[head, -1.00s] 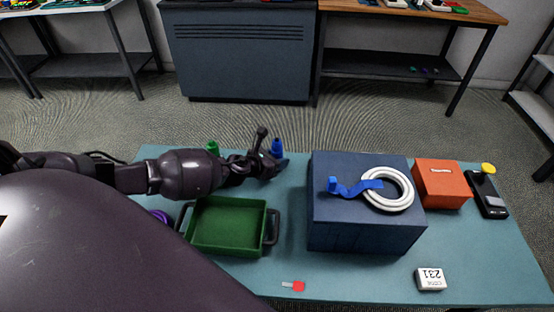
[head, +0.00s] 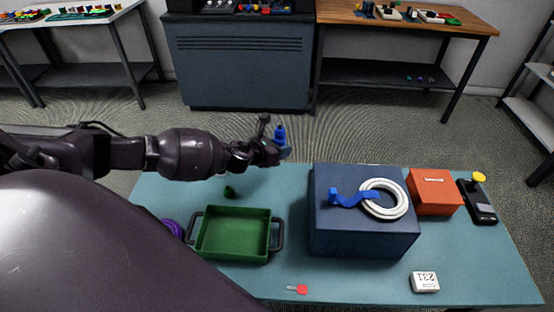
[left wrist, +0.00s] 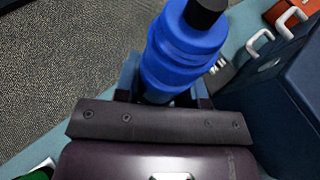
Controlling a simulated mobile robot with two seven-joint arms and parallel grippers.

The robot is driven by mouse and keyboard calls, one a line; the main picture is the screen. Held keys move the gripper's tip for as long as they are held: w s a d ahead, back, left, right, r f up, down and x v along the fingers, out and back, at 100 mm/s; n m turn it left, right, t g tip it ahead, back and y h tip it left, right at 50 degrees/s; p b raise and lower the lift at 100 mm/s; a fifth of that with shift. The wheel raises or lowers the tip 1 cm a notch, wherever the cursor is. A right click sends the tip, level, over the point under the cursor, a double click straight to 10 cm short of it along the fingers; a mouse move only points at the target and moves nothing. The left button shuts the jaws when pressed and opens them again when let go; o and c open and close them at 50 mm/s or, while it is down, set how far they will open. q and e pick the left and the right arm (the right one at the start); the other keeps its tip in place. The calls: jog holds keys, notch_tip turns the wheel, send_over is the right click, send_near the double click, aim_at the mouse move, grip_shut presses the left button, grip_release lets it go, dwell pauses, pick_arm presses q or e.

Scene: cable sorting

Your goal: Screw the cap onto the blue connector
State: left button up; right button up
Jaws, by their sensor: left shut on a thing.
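My left gripper (head: 279,150) is shut on a blue stepped cylindrical piece (head: 280,133), held upright above the back edge of the table. In the left wrist view this blue piece (left wrist: 186,50) rises from between the fingers, with a black tip (left wrist: 205,12) at its end. A second blue piece (head: 336,197), joined to a blue ribbon-like cable (head: 352,196), lies on top of the dark blue box (head: 365,235). I cannot tell which of these pieces is the cap. My right gripper is not in view.
A white ring (head: 403,210) lies on the box by the cable. An orange box (head: 435,192) and a black device (head: 480,207) stand right. The front middle of the table (head: 340,280) is mostly free.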

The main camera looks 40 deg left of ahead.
aim_at(280, 126)
pick_arm(q)
notch_tip(280, 126, up, 9)
jog(key=shift+f+p, duration=0.1)
jog(key=shift+p, duration=0.95)
jog(key=shift+r, duration=0.65)
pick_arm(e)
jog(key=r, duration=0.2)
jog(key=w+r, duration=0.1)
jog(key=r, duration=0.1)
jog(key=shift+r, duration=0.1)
pick_arm(q)
jog(key=o, duration=0.5)
grip_shut()
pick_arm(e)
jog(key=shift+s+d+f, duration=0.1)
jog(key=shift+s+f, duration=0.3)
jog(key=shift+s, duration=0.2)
